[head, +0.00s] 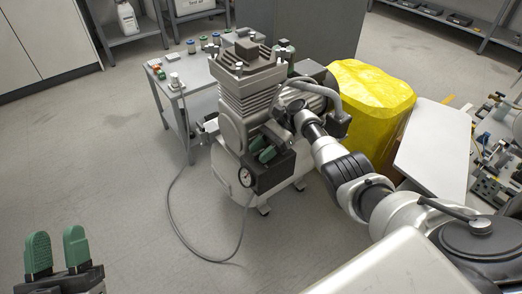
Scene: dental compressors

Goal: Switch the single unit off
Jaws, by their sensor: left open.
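The single compressor unit (233,133) stands on the floor in the middle of the head view. It has a grey finned head on top and a pale tank below. A round pressure gauge (245,177) sits low on its front, beside a dark box (272,172). My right gripper (262,149) is at the front of the unit, just above this box. Its green fingertips look close together, and I cannot tell whether they touch the box or grip anything. The unit's switch is not clearly visible. My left gripper (56,252) is open and empty at the lower left, away from the unit.
A grey table (200,75) with small jars stands behind the unit. A yellow covered object (368,95) is right of it, near my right arm. A hose (175,215) loops over the floor. The front left floor is clear.

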